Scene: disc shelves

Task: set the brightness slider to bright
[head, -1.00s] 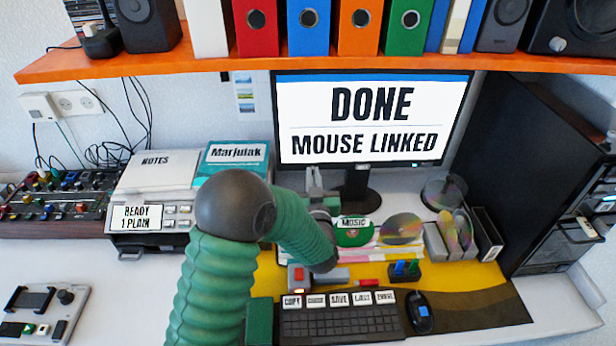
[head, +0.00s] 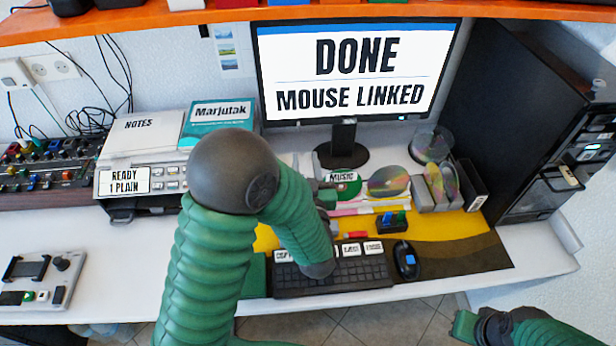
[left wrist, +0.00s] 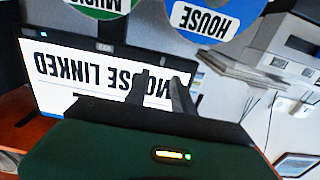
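I cannot make out a slider marked for brightness in any view. The monitor (head: 345,75) reads "DONE / MOUSE LINKED"; it also shows upside down in the left wrist view (left wrist: 95,75). A mixer with many coloured knobs (head: 45,178) is at the left, cut by the picture edge. A grey control panel (head: 42,280) with a dark knob and small buttons lies at the front left. My left gripper (left wrist: 162,92) shows two dark fingers apart with nothing between them; in the head view my forearm mostly hides it. My right arm shows at the lower right; its fingertips cannot be made out.
A printer (head: 140,180) is left of my left arm.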

